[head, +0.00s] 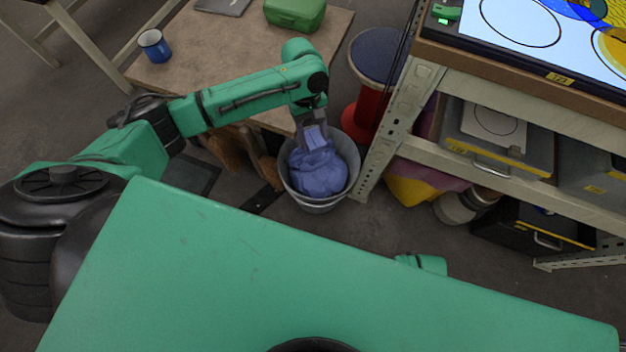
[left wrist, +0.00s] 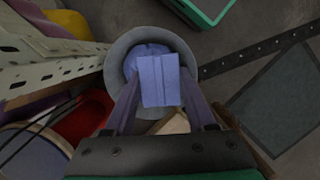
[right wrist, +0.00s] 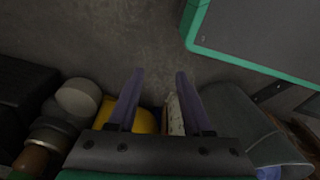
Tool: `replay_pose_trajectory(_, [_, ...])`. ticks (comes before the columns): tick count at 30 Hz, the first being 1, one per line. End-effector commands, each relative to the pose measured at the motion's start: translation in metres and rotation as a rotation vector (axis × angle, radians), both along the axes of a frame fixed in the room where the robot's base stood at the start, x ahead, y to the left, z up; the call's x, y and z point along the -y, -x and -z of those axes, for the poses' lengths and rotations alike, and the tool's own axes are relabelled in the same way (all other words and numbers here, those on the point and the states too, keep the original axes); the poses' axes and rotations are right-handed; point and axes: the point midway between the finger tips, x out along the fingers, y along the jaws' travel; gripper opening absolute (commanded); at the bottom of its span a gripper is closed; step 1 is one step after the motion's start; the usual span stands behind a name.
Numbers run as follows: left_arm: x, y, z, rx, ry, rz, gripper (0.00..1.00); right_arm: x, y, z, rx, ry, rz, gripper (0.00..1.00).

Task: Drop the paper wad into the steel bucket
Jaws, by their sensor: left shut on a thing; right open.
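The paper wad (head: 314,137) looks like a small pale blue-violet block with creases. My left gripper (head: 313,126) is shut on it and holds it over the mouth of the steel bucket (head: 352,178). In the left wrist view the wad (left wrist: 160,80) sits between the two fingers, with the bucket rim (left wrist: 117,55) around it in the picture. A crumpled blue lining or cloth (head: 318,174) fills much of the bucket; the gap between it and the wad is hard to judge. My right gripper (right wrist: 160,74) is open and empty, with the bucket (right wrist: 238,108) to its right in the right wrist view.
A metal shelf unit (head: 500,168) stands close to the bucket's right. A red-and-blue cable spool (head: 366,118) is behind it. A low table (head: 190,80) with a blue mug (head: 154,46) and green box (head: 294,13) is at the back left.

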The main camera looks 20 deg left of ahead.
Motion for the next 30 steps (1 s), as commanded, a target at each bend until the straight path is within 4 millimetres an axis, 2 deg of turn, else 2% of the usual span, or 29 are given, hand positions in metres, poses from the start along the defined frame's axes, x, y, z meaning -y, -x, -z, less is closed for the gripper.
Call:
replay_pose_trajectory(1, [0.004, -0.001, 0.056, -0.004, 0.002, -0.059, 0.00, -0.002, -0.008, 0.037, 0.006, -0.002, 0.003, 0.50])
replay_pose_trajectory(3, [0.007, -0.004, 0.085, -0.003, 0.001, -0.138, 0.00, -0.004, -0.016, 0.043, 0.007, -0.005, 0.007, 0.50])
replay_pose_trajectory(6, [0.009, -0.006, 0.107, 0.000, 0.000, -0.212, 0.00, -0.006, -0.022, 0.045, 0.006, -0.007, 0.010, 0.50])
replay_pose_trajectory(11, [0.010, -0.008, 0.111, 0.002, 0.000, -0.243, 0.00, -0.008, -0.028, 0.034, 0.009, -0.010, 0.011, 0.50])
replay_pose_trajectory(16, [0.009, -0.007, 0.118, 0.002, -0.002, -0.241, 0.00, -0.015, -0.039, 0.015, 0.017, -0.021, 0.006, 0.50])
replay_pose_trajectory(23, [0.009, -0.007, 0.130, 0.002, -0.002, -0.239, 0.00, -0.024, -0.051, -0.025, 0.027, -0.039, -0.006, 0.50])
replay_pose_trajectory(30, [0.009, -0.007, 0.140, 0.003, -0.002, -0.239, 0.00, -0.029, -0.051, -0.069, 0.037, -0.057, -0.019, 0.50])
